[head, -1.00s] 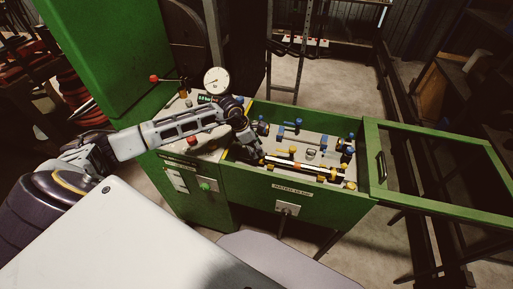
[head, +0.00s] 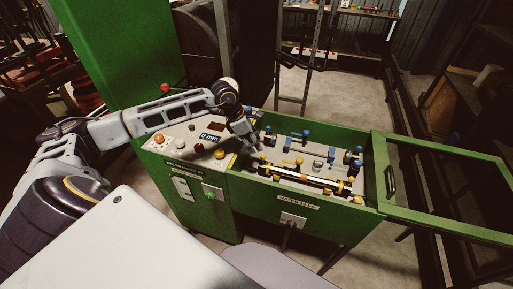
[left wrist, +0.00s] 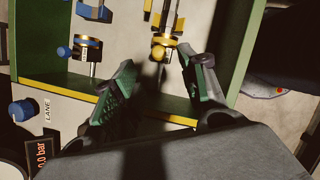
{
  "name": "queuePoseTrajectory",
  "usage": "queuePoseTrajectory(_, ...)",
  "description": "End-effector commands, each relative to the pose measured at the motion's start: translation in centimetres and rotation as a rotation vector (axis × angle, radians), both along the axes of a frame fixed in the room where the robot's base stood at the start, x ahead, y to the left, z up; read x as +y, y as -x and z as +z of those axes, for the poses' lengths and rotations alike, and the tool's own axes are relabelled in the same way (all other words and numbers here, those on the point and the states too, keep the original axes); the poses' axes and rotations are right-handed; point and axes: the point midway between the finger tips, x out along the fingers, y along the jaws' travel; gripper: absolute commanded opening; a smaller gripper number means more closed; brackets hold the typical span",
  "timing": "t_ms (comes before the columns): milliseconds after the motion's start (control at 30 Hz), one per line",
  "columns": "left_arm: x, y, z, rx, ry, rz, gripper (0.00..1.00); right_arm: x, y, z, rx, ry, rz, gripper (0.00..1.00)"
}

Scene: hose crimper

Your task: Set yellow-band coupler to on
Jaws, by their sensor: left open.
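The yellow-band coupler (left wrist: 163,46) shows in the left wrist view at the near end of a yellow-marked line, ahead of my fingers. In the head view this yellow fitting (head: 265,170) sits at the left end of the line in the green trough. My left gripper (left wrist: 158,88) is open and empty, its two dark green fingers spread on either side below the coupler and apart from it. In the head view the left gripper (head: 253,145) hangs over the trough's left end. The coupler's on or off marking cannot be read. My right gripper is not in view.
A blue-band fitting (left wrist: 88,44) stands left of the yellow one. The green trough wall (left wrist: 60,92) with a yellow edge lies under my fingers. A control panel (head: 190,137) with knobs stands left, and an open green-framed lid (head: 440,229) extends right.

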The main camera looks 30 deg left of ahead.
Motion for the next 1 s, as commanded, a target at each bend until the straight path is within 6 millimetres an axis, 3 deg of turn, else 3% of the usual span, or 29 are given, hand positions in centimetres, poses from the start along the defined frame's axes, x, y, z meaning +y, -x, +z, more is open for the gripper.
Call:
queuePoseTrajectory(267,0.4,0.4,1.4,0.001,-0.001,0.000,0.43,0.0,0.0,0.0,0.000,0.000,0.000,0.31)
queuePoseTrajectory(1000,0.4,0.4,1.5,0.001,0.001,0.000,0.43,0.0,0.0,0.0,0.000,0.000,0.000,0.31)
